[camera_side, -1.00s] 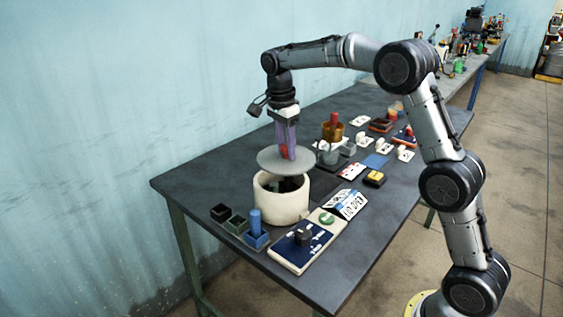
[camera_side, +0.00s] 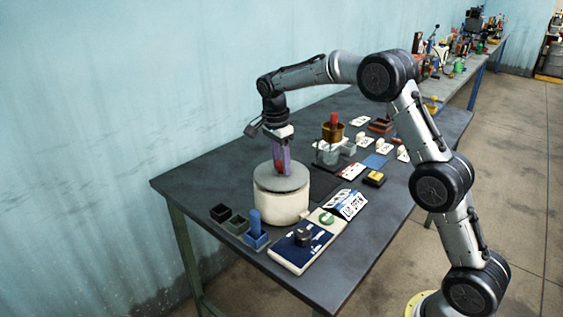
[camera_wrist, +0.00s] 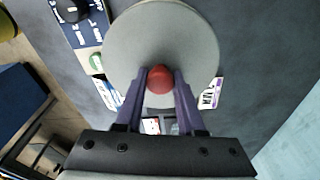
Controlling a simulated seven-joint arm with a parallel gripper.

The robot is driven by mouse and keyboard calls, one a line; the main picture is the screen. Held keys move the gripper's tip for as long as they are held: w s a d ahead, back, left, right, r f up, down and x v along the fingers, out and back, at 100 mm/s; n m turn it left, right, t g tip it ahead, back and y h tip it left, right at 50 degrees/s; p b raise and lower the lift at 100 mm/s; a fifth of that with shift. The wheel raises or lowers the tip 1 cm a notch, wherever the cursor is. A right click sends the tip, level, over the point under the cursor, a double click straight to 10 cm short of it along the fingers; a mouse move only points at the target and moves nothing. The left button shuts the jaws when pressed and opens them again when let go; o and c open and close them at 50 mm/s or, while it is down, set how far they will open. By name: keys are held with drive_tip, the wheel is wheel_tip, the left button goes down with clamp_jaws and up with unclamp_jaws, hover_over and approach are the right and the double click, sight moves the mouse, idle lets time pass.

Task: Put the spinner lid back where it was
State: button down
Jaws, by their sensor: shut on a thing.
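The spinner lid is a flat grey disc (camera_side: 281,177) with a red knob (camera_wrist: 160,79). In the side view it lies level over the mouth of the cream round spinner body (camera_side: 281,206), with no clear gap visible between them. My gripper (camera_side: 281,170) points down from above and is shut on the lid's red knob. In the wrist view my two purple fingers (camera_wrist: 159,88) press on either side of the knob. The lid covers the spinner's opening, so its inside is hidden.
A blue-and-white panel with a dark knob (camera_side: 302,237) lies in front. A sign (camera_side: 348,204), a yellow-black block (camera_side: 374,178) and a copper pot (camera_side: 333,132) are to the right.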

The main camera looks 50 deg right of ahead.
sight(277, 163)
drive_tip(key=shift+f, duration=0.35)
drive_tip(key=c, duration=0.5)
unclamp_jaws()
drive_tip(key=shift+r, duration=0.15)
wheel_tip(277, 163, up, 12)
drive_tip(key=a+r, duration=0.1)
drive_tip(key=s+a+r+n+t, duration=0.25)
drive_tip(key=s+r+n, duration=0.3)
drive_tip(key=s, duration=0.35)
drive_tip(key=s+a+f+n+t, duration=0.1)
drive_tip(key=s+f+n, duration=0.2)
drive_tip(key=s+n, duration=0.2)
drive_tip(key=s+a+f+n+t+y, duration=0.1)
drive_tip(key=s+n, duration=0.4)
drive_tip(key=s, duration=0.6)
drive_tip(key=s+a+f+n+t, duration=0.1)
drive_tip(key=s+a+f+n, duration=0.2)
drive_tip(key=s, duration=0.6)
drive_tip(key=shift+a+f+n+t, duration=0.15)
drive_tip(key=shift+f+n, duration=0.35)
drive_tip(key=shift+f, duration=0.25)
drive_tip(key=shift+a+f+n+t, duration=0.1)
drive_tip(key=shift+f+n, duration=0.35)
drive_tip(key=shift+f, duration=0.25)
